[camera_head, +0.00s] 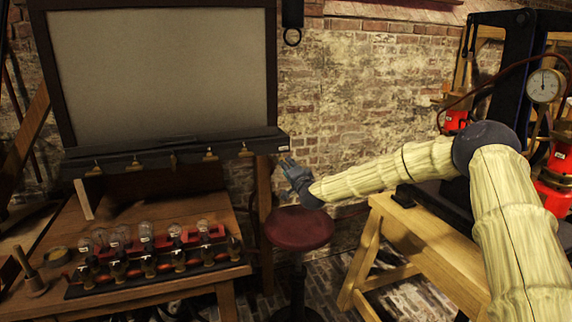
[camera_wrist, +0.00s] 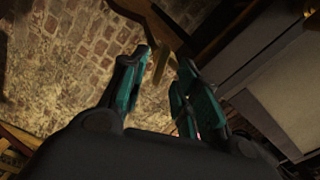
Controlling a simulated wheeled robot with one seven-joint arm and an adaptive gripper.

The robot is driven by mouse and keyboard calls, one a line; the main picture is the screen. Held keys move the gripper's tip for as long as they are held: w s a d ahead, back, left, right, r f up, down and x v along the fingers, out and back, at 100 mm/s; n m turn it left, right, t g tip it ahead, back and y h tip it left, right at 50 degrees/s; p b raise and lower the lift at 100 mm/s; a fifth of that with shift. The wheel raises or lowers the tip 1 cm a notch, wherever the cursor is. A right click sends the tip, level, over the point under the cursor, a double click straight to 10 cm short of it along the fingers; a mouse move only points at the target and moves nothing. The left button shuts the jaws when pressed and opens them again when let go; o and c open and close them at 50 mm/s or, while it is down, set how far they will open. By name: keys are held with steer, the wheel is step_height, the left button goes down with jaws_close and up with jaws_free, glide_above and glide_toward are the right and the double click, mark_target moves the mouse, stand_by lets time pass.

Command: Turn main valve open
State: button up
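I cannot make out a main valve for certain in either view. Red fittings (camera_head: 553,185) and a round white dial gauge (camera_head: 545,85) stand on a dark frame at the right edge, partly behind my arm. My gripper (camera_head: 290,168) is in the middle of the head view, in the air above a dark red round stool, well left of the gauge. In the wrist view its two teal-lined fingers (camera_wrist: 165,65) are apart with nothing between them.
A wooden bench (camera_head: 150,216) at left carries a rack of glass bulbs (camera_head: 147,232). A framed grey board (camera_head: 160,72) stands behind it. The red stool (camera_head: 300,228) is below my gripper. A wooden table (camera_head: 425,235) is at right, under my arm. A brick wall (camera_head: 350,100) is behind.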

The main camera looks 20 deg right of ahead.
steer(key=shift+w, duration=1.55)
steer(key=shift+a, duration=0.1)
jaws_close()
